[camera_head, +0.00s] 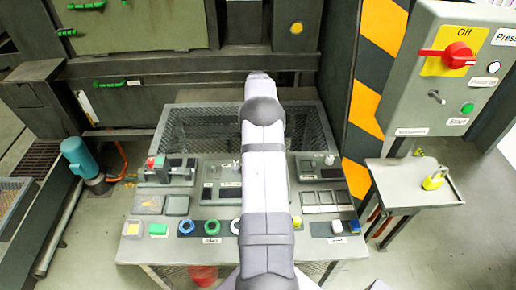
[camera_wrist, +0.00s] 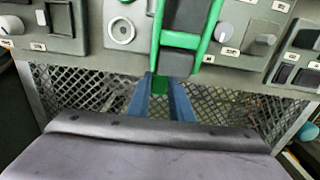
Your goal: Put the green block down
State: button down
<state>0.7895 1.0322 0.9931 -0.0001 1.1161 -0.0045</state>
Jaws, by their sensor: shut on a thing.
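My gripper (camera_wrist: 161,88) shows in the wrist view as two blue fingers reaching away from the camera. They are shut on a small green block (camera_wrist: 160,83), of which only a little shows between the tips. It is held in front of the panel, above the mesh; I cannot tell if it touches anything. In the head view my own arm hides the gripper and what it holds.
Beyond the fingers is a dark panel part with green edges (camera_wrist: 209,32). Knobs (camera_wrist: 264,40) and switches flank it. In the head view, a console (camera_head: 135,252) carries buttons, including a green one (camera_head: 158,229). A control box (camera_head: 413,92) and a side table with a yellow padlock (camera_head: 434,180) stand right.

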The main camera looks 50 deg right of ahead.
jog(key=shift+f+p, duration=0.5)
jog(key=shift+f, duration=1.4)
jog(key=shift+f, duration=0.1)
jog(key=shift+f, duration=0.15)
jog(key=c, duration=1.6)
grip_release()
notch_tip(320, 180, up, 13)
jog(key=b, duration=0.2)
jog(key=shift+f+b, duration=0.2)
jog(key=shift+b, duration=0.1)
